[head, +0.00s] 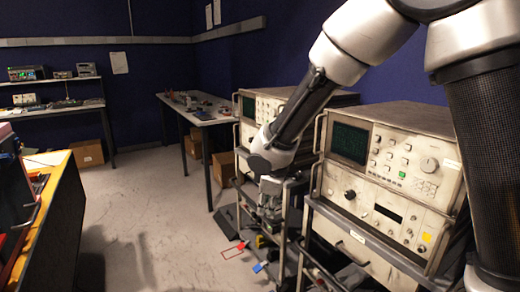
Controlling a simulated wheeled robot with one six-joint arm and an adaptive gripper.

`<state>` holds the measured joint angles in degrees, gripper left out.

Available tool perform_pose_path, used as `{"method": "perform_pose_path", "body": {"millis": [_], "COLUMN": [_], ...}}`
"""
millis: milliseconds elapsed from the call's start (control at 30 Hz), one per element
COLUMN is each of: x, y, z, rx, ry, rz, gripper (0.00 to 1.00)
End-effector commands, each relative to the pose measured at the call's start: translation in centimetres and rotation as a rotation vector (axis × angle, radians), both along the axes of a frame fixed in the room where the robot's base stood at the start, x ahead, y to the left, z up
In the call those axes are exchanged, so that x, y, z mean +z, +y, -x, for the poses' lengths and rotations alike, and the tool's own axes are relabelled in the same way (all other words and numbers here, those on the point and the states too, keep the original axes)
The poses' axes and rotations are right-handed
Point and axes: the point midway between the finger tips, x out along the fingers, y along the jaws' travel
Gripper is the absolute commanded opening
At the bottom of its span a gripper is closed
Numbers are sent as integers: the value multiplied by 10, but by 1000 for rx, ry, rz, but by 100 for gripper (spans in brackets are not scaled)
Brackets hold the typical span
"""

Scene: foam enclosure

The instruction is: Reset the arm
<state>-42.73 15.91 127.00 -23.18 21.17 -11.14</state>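My arm (370,40) comes in from the upper right and bends down to its wrist (272,155) near the middle of the picture. My gripper (268,205) hangs below the wrist, pointing down, in front of the instrument carts. It is small and dark against the cart frame, so I cannot tell its finger opening or whether it holds anything.
Instrument racks (385,165) on metal carts stand close on the right, near my arm. A bench with a yellowish edge (55,205) stands at the left. A long table (205,118) is behind. Small red and blue items (260,267) lie low by the carts. The middle floor (150,225) is clear.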

Motion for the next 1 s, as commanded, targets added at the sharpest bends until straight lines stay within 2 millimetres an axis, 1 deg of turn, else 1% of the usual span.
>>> {"method": "perform_pose_path", "body": {"millis": [33,67,100,167,200,267,300,400,500,600,700,800,900,1000], "x": [16,24,34,50,60,74,82,99,113,128,144,156,157,157], "y": [-38,-61,-90,-132,-159,-196,-216,-256,-284,-305,-322,-335,-340,-340], "z": [8,17,29,53,71,101,121,169,203,220,230,236,238,238], "rx": [-115,-186,-281,-424,-517,-651,-732,-897,-1016,-1102,-1162,-1210,-1235,-1235], "ry": [26,48,78,122,152,195,219,257,242,168,86,28,18,18], "rz": [9,15,22,24,20,7,-10,-69,-160,-256,-319,-359,-363,-363], "gripper": [32,32,32,32,32,32,32,32,32,32,32,32,32,32]}}
